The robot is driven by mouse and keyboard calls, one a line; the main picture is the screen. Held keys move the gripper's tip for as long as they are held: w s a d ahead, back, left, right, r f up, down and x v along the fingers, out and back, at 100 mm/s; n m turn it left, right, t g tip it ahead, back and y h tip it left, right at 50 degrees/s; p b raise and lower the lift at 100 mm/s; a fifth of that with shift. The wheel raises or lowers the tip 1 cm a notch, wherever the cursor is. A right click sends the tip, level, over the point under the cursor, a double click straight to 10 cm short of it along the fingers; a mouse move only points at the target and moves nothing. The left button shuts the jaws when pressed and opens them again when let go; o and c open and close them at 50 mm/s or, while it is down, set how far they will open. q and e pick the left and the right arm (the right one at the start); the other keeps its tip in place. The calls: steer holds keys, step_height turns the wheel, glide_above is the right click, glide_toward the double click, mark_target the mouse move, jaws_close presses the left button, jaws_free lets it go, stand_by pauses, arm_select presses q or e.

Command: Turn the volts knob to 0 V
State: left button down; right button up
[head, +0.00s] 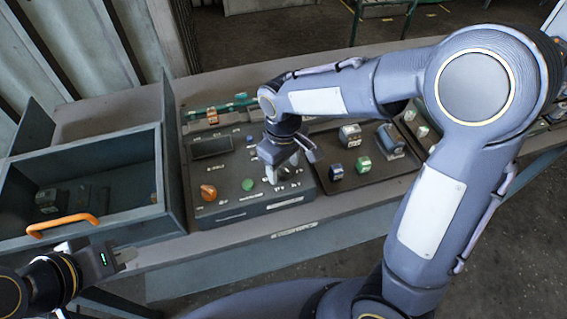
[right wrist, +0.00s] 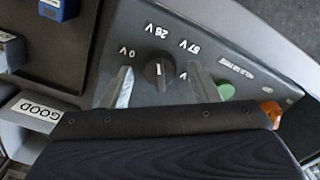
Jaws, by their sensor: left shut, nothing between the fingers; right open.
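The volts knob (right wrist: 158,70) is a round black dial with a short white mark, on the dark control panel (head: 222,207). Around it are upside-down labels, including 0 V, 26 V and 87 V. The mark lies roughly along the line to 26 V. In the right wrist view my right gripper (right wrist: 160,86) is open, one finger on each side of the knob with gaps. In the head view my right gripper (head: 286,160) is over the panel's right part and hides the knob. My left gripper (head: 126,259) is shut and empty, in front of the open bin.
An orange knob (head: 208,192) and a green button (head: 247,184) sit left on the panel. An open bin (head: 140,230) with an orange handle (head: 62,224) stands to the left. A dark tray (head: 345,192) with several small parts lies to the right.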

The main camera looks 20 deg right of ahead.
steer(key=c, duration=1)
steer(key=shift+o, duration=0.2)
steer(key=shift+n, duration=0.4)
steer(key=n, duration=0.5)
steer(key=shift+n, duration=0.3)
steer(key=n+p, duration=0.1)
steer(key=n, duration=0.4)
steer(key=shift+n, duration=0.4)
steer(key=o, duration=1)
steer(key=shift+c, duration=0.2)
